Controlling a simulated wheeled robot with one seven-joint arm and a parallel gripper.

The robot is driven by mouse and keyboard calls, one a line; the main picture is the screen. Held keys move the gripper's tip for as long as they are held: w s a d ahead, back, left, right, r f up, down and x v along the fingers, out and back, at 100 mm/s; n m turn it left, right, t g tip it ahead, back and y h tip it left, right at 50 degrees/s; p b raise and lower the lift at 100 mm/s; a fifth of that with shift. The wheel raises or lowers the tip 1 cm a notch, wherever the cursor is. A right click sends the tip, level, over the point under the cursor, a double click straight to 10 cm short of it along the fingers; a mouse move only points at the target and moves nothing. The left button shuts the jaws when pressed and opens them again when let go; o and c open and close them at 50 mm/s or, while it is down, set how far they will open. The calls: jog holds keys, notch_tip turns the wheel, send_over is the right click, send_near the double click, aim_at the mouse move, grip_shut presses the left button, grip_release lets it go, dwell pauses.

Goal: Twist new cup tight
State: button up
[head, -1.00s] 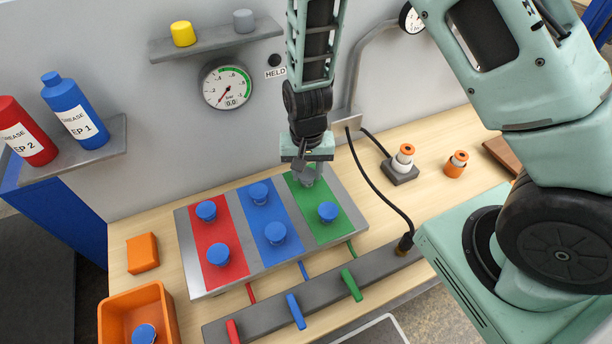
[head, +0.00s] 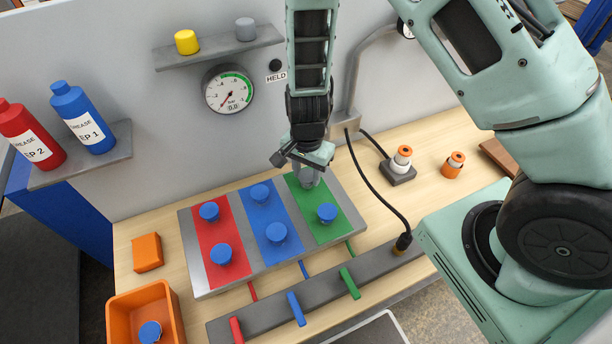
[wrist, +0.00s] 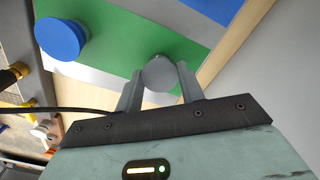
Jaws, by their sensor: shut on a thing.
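My gripper (head: 309,176) points down at the back end of the green strip (head: 330,224) on the board. In the wrist view my gripper (wrist: 159,82) is shut on a round grey cup (wrist: 158,73), with one finger on each side. The cup is over the strip's back spot; whether it is fully seated cannot be told. A blue cup (head: 327,212) sits at the front of the same strip and also shows in the wrist view (wrist: 62,39). In the head view my fingers mostly hide the grey cup.
Blue cups stand on the red strip (head: 214,232) and blue strip (head: 267,216). Coloured levers (head: 297,309) line the front rail. An orange bin (head: 172,308) holds a blue cup. A black cable (head: 374,188) runs right of the board. A gauge (head: 229,89) reads 0.0.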

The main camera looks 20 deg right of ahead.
aim_at(306, 177)
jog(key=shift+r+m, duration=0.1)
jog(key=shift+m, duration=0.4)
jog(key=o, duration=1.1)
notch_tip(306, 177, up, 17)
jog(key=shift+r+b, duration=0.1)
jog(key=shift+b, duration=0.2)
jog(key=s+a+n+b, duration=0.2)
jog(key=s+n+b, duration=0.1)
jog(key=s+n, duration=0.3)
jog(key=s+a+f+n+b, duration=0.1)
jog(key=s+a+n+b, duration=0.1)
jog(key=s+n, duration=0.5)
jog(key=s+a+n+b, duration=0.2)
jog(key=s+n+b, duration=0.2)
jog(key=s+n, duration=0.2)
jog(key=shift+s+a+f+y, duration=0.15)
jog(key=shift+s+f+y, duration=0.15)
jog(key=shift+s, duration=0.2)
